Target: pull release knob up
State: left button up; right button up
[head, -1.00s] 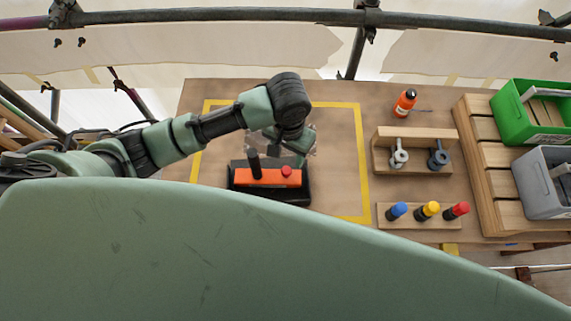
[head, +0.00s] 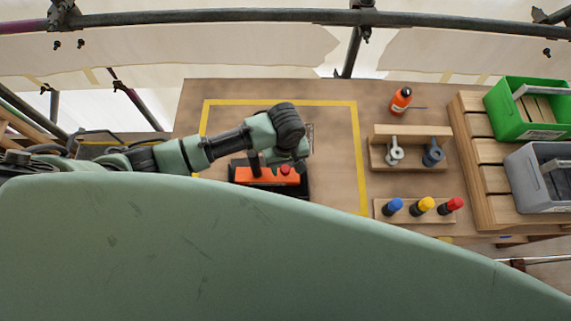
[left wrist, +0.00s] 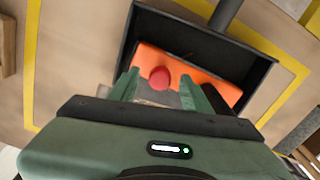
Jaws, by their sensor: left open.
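The release knob (head: 285,169) is a small red knob on top of an orange block (head: 258,177). The block sits in a black tray (head: 303,191) on the table. In the left wrist view the red knob (left wrist: 160,77) appears between the finger tips, toward the left finger. My left gripper (left wrist: 162,82) is open, its two green fingers pointing toward the orange block. In the head view the left gripper (head: 296,163) is just above and beside the knob, partly hidden by its own wrist. Whether a finger touches the knob cannot be told. My right gripper is not in view.
To the right are a wooden rack with grey fittings (head: 412,150), a block with coloured-handled tools (head: 425,207), an orange bottle (head: 401,101), a green crate (head: 530,110) and a grey crate (head: 540,180).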

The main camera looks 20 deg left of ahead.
pick_arm(q)
jog(key=shift+f, duration=0.3)
grip_shut()
dwell(1.3)
